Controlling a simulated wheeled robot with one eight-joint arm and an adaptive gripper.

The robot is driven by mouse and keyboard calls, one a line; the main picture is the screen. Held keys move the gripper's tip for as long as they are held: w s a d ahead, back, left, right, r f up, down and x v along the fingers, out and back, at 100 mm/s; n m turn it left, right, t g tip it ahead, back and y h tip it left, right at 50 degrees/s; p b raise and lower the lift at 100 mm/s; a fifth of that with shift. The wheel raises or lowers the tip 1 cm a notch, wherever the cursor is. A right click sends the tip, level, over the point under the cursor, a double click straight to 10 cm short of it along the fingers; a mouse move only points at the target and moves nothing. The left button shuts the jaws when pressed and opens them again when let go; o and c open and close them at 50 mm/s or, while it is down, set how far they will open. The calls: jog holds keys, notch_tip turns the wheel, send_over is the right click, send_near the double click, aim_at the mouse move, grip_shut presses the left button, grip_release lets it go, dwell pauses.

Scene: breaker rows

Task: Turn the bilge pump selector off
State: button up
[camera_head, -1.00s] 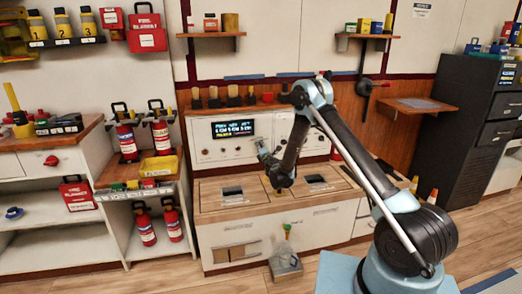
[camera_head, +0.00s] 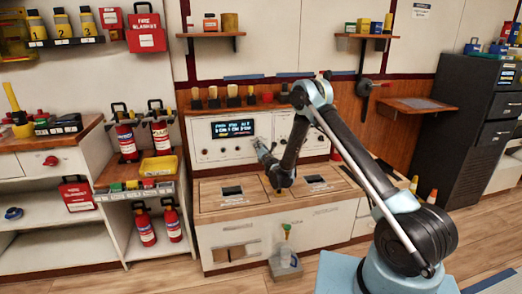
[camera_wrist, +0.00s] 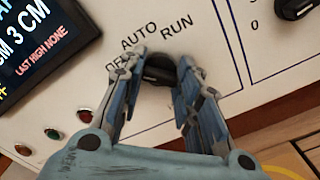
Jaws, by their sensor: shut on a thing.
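The dark selector knob (camera_wrist: 158,72) sits on the white panel in the wrist view, with OFF, AUTO and RUN printed around it. My gripper (camera_wrist: 161,64) has one finger on each side of the knob and is shut on it. The fingers hide part of the knob and part of the OFF label, so I cannot tell exactly where the knob points. In the head view my gripper (camera_head: 262,149) is at the front of the white panel (camera_head: 204,152), below and right of its display; the knob is hidden there.
A lit display (camera_wrist: 42,38) is left of the knob, with red and green indicators (camera_wrist: 50,134) below it. Another dark knob (camera_wrist: 294,8) is at upper right. The wooden counter (camera_head: 215,204) lies below the panel. Fire extinguishers (camera_head: 161,137) stand to the left.

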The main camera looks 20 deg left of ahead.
jog(key=shift+d, duration=0.15)
jog(key=o, duration=1)
jog(key=shift+f, duration=0.1)
jog(key=shift+o, duration=0.2)
jog(key=v, duration=0.7)
jog(key=shift+s, duration=0.15)
